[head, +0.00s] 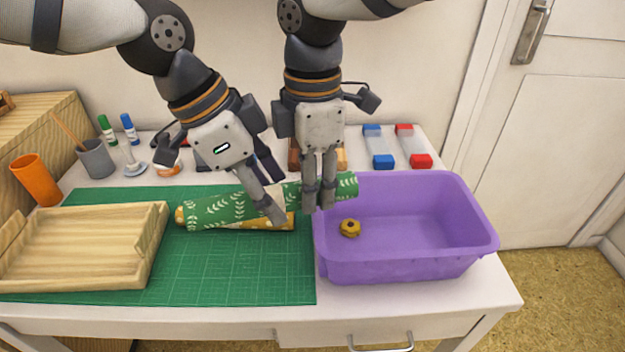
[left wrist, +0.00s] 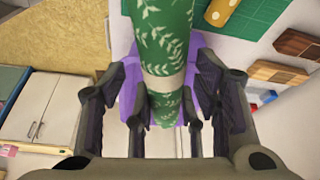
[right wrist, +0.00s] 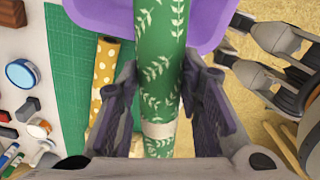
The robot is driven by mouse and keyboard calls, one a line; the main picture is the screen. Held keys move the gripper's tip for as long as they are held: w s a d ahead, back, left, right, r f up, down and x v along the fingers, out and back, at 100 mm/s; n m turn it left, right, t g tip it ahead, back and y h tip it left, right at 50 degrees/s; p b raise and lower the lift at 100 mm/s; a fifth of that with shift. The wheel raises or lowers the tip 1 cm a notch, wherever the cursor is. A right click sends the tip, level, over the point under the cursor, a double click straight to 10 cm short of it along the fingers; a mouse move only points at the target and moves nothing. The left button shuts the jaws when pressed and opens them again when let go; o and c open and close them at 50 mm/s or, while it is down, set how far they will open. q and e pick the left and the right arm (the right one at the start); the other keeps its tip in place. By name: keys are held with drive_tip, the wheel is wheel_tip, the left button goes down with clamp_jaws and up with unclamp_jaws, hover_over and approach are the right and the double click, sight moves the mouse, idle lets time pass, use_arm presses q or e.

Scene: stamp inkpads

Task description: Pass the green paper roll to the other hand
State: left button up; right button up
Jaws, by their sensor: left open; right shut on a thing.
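The green paper roll (head: 222,209) has white leaf sprigs and a pale band. In the head view it lies nearly level above the cutting mat, its right end over the purple bin. My right gripper (head: 318,200) is shut on it towards its right end. My left gripper (head: 274,212) is open, with its fingers at the roll left of the right gripper. In the left wrist view the green roll (left wrist: 165,40) runs between the open fingers (left wrist: 165,118). In the right wrist view the roll (right wrist: 158,55) passes between the right fingers (right wrist: 157,110).
A mustard dotted roll (head: 262,223) lies on the green mat (head: 240,275) below the green roll. The purple bin (head: 405,268) holds a small yellow-brown piece (head: 349,228). A wooden tray (head: 85,250) stands left. Cups, markers and stamps line the back.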

use_arm(q)
drive_tip(key=w+v, duration=0.1)
drive_tip(key=v, duration=1)
drive_tip(key=s+a+f+n+g, duration=0.1)
drive_tip(key=s+f+n+g, duration=0.25)
drive_tip(key=s+f, duration=0.8)
drive_tip(key=s+a+f+n+g, duration=0.15)
drive_tip(key=s+f+g, duration=0.25)
drive_tip(key=s+f, duration=0.75)
drive_tip(key=s+a+f+n+t+y, duration=0.2)
drive_tip(key=a+f+n, duration=0.3)
drive_tip(key=f, duration=0.4)
drive_tip(key=s+a+f+n+t+y, duration=0.2)
drive_tip(key=s+a+f+n, duration=0.3)
drive_tip(key=f, duration=0.4)
drive_tip(key=shift+a+n+t+y, duration=0.3)
drive_tip(key=shift+a+n+t, duration=0.4)
drive_tip(key=shift+a, duration=0.45)
drive_tip(key=shift+s+f, duration=0.1)
drive_tip(key=shift+s, duration=0.05)
